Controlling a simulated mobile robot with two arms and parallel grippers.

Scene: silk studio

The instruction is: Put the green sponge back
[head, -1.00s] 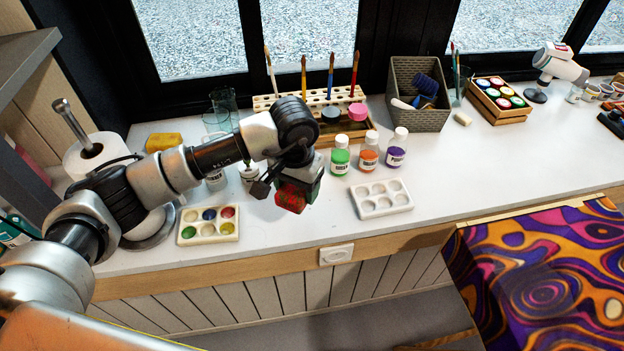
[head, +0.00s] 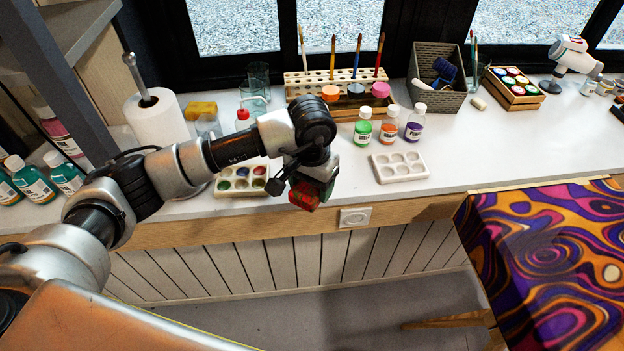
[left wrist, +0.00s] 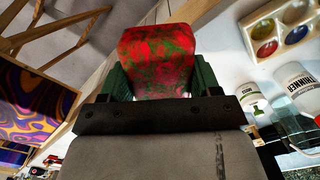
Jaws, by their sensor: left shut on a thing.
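My left gripper (head: 316,184) is shut on a block mottled red and green, which I take for the green sponge (head: 304,195). A yellow sponge (head: 200,109) lies on the counter beside the paper roll. Round orange (head: 330,93), dark and pink (head: 380,89) pieces sit at the wooden brush rack (head: 296,90). My right gripper is not in view.
A paint palette (head: 228,184) is left of my gripper; an empty white palette (head: 414,172) is right. Paint bottles (head: 389,128) stand before the rack. A paper roll (head: 158,118) stands at left.

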